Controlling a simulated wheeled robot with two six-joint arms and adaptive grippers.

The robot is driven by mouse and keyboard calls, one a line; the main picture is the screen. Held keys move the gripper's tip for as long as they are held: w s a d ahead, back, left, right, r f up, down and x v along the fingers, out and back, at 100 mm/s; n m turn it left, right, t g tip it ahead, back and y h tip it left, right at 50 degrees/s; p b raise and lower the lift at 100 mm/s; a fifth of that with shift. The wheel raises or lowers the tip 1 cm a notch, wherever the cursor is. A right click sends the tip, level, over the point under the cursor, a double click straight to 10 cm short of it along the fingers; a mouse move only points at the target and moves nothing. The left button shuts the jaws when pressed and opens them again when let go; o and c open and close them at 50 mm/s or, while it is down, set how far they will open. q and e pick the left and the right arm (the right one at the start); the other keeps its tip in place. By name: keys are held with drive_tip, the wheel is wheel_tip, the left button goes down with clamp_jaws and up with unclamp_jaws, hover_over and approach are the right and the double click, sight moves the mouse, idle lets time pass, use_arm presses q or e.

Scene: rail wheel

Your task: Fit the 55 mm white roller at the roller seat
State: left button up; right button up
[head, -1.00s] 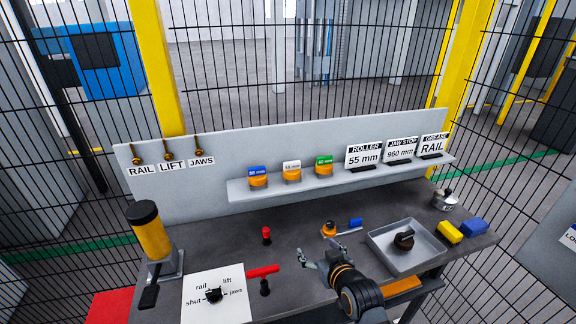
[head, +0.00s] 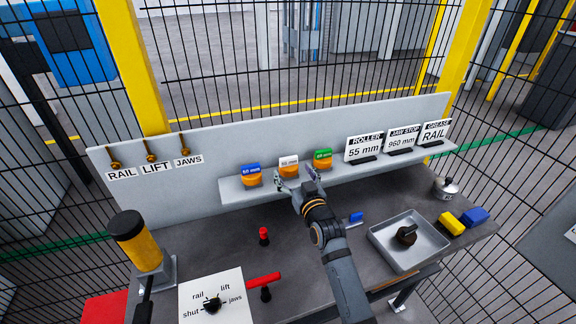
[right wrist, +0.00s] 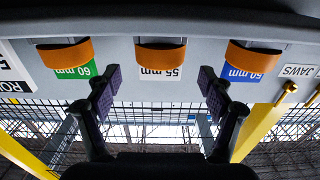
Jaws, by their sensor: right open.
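The white-labelled 55 mm roller (head: 288,169) is orange and stands on the shelf, between a blue-labelled roller (head: 251,176) and a green-labelled roller (head: 322,161). My right gripper (head: 295,180) is open and empty in front of it. In the right wrist view, which is upside down, the white roller (right wrist: 160,56) lies straight ahead, centred between the spread fingers of the right gripper (right wrist: 160,80). The fingers look apart from it. I cannot pick out the roller seat. My left gripper is not in view.
The shelf (head: 225,189) also carries signs, one reading ROLLER 55 mm (head: 364,148). On the bench stand a grey tray (head: 376,236) with a dark knob, a red-topped peg (head: 263,236), a selector panel (head: 232,294) and a yellow-black cylinder (head: 139,243). A mesh fence stands behind.

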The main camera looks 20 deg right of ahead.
sight(289, 165)
drive_tip(key=shift+w+r+p, duration=0.25)
drive_tip(key=shift+w+p, duration=0.5)
drive_tip(key=shift+w, duration=0.05)
drive_tip(key=shift+w+f+p, duration=0.25)
drive_tip(key=shift+w+p, duration=0.15)
drive_tip(key=shift+w, duration=0.8)
drive_tip(key=shift+w+f, duration=0.25)
drive_tip(key=shift+w, duration=0.2)
drive_tip(key=shift+s+r, duration=0.15)
drive_tip(key=shift+s, duration=0.05)
drive_tip(key=c, duration=0.3)
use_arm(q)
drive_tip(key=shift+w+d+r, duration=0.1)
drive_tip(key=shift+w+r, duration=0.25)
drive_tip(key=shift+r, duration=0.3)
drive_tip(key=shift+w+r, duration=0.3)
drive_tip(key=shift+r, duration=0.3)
use_arm(e)
drive_tip(key=c, duration=1.1)
drive_tip(key=shift+o, duration=0.2)
